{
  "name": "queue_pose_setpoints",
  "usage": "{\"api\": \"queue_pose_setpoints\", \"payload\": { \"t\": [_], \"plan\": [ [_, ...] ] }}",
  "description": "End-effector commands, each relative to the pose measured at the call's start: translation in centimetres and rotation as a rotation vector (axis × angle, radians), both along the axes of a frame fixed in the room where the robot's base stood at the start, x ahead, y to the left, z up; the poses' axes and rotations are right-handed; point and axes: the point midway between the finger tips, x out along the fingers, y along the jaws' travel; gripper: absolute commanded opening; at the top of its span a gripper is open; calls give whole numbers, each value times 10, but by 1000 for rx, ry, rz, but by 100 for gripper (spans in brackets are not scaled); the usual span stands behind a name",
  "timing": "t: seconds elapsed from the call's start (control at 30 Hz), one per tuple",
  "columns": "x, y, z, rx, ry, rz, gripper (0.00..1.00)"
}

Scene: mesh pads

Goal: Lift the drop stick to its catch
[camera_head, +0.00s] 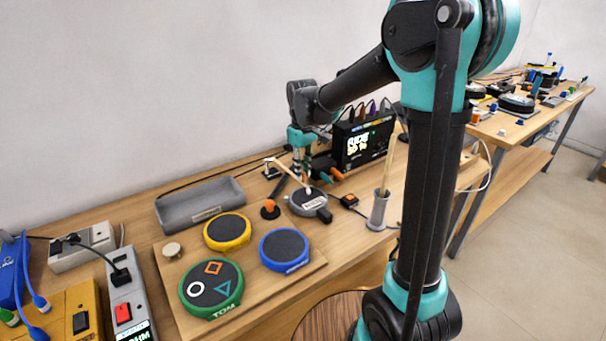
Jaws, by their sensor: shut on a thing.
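A pale wooden drop stick (287,171) slants down from a small stand (270,167) at the wall side to a white tip over a round grey pad (299,203). My gripper (302,173) points down at the stick and is shut on it, close above the grey pad. The fingertips are small here, and whether the tip touches the pad cannot be told. A catch cannot be made out clearly at the stand.
Yellow (227,231), blue (284,250) and green (211,288) pads sit on a wooden board at the front. A grey tray (200,201) lies behind. An orange knob (270,209), a stick holder (379,212) and a black display box (363,143) flank the grey pad.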

Motion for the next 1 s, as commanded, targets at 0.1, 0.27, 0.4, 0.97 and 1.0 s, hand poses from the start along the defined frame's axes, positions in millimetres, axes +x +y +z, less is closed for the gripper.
{"api": "queue_pose_setpoints", "payload": {
  "t": [0.1,0.27,0.4,0.97,1.0],
  "plan": [
    [6,4,15,3,-5,1,0],
    [15,10,37,4,-7,1,0],
    [24,16,55,4,-9,0,0],
    [52,34,91,2,-10,0,0],
    [53,34,92,2,-9,0,0]
  ]
}}
